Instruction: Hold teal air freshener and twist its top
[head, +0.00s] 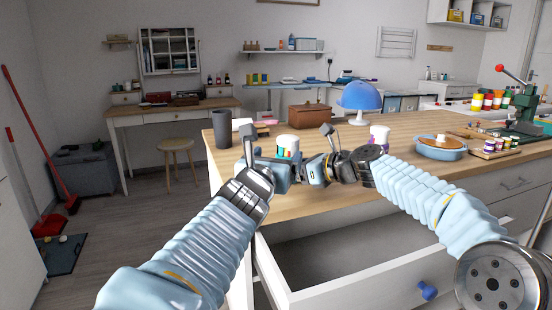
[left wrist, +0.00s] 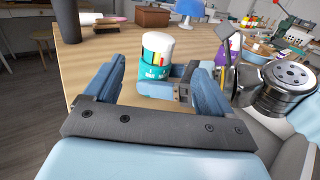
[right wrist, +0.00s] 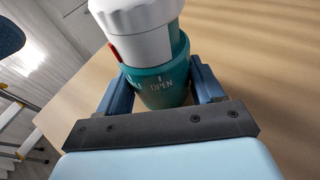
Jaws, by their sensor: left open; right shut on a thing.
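The teal air freshener (head: 287,150) stands on the wooden worktop near its front edge, with a white top and a teal base. In the right wrist view its base (right wrist: 163,92), marked "OPEN", is between the fingers of my right gripper (right wrist: 160,85), which is shut on it. The white top (right wrist: 138,18) rises above those fingers. My left gripper (left wrist: 152,78) is open and empty, with the air freshener (left wrist: 156,58) just beyond and between its fingers in the left wrist view. In the head view the grippers hide the lower base.
A purple container with a white top (head: 379,135) stands on the worktop (head: 345,125) behind my right arm. A dark grey cup (head: 222,129), brown box (head: 308,117), blue lamp (head: 358,98) and blue pan (head: 440,150) are around it. An open drawer (head: 375,270) juts out below.

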